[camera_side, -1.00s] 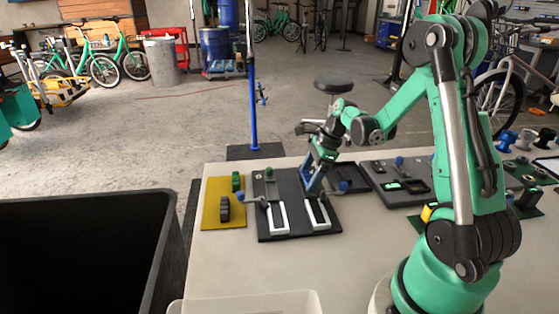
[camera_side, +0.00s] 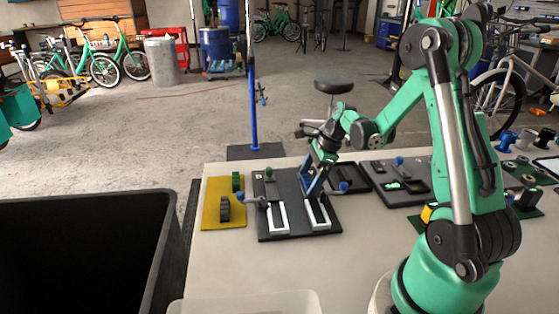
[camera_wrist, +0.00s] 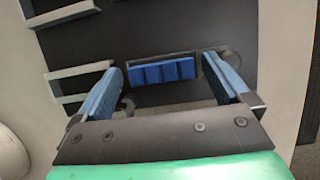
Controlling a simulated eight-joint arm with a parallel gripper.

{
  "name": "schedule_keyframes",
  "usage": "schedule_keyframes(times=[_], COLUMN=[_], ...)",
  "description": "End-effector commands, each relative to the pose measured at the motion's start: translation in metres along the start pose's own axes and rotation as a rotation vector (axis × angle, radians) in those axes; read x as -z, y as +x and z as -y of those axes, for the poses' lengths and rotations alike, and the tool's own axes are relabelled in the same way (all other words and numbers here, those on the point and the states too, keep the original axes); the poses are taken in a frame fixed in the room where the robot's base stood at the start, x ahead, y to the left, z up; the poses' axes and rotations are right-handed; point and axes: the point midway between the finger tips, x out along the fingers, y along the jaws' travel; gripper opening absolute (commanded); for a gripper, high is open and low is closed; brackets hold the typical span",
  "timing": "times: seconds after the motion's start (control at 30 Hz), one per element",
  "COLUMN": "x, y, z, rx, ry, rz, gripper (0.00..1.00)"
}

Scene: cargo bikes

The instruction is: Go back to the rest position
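My gripper (camera_side: 313,184) hangs low over the dark fixture board (camera_side: 268,230) with its blue fingers pointing down. In the wrist view my gripper (camera_wrist: 166,82) is open, with its two blue finger pads well apart. A ribbed blue block (camera_wrist: 162,72) sits in a dark holder on the board, between and beyond the pads. I see no contact between the pads and the block. In the side view the fingers hide that part of the board.
The board carries pale rails and blue-knobbed levers (camera_side: 343,186). A yellow plate (camera_side: 209,209) lies left of it, a second dark board (camera_side: 372,179) right. A black bin (camera_side: 178,245) stands left of the table. A pale tray (camera_side: 250,299) is at the front.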

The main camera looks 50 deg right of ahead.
Motion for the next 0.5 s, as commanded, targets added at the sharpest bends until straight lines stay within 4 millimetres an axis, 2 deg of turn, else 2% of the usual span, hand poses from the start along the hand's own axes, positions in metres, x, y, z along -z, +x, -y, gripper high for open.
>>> schedule_keyframes(times=[0.17,0.5], x=[0.0,0.0], y=[-0.01,-0.052], z=[0.001,0.0], rx=[0.002,0.002], ry=[0.001,-0.004], rz=[0.0,-0.001], gripper=[1.0,1.0])
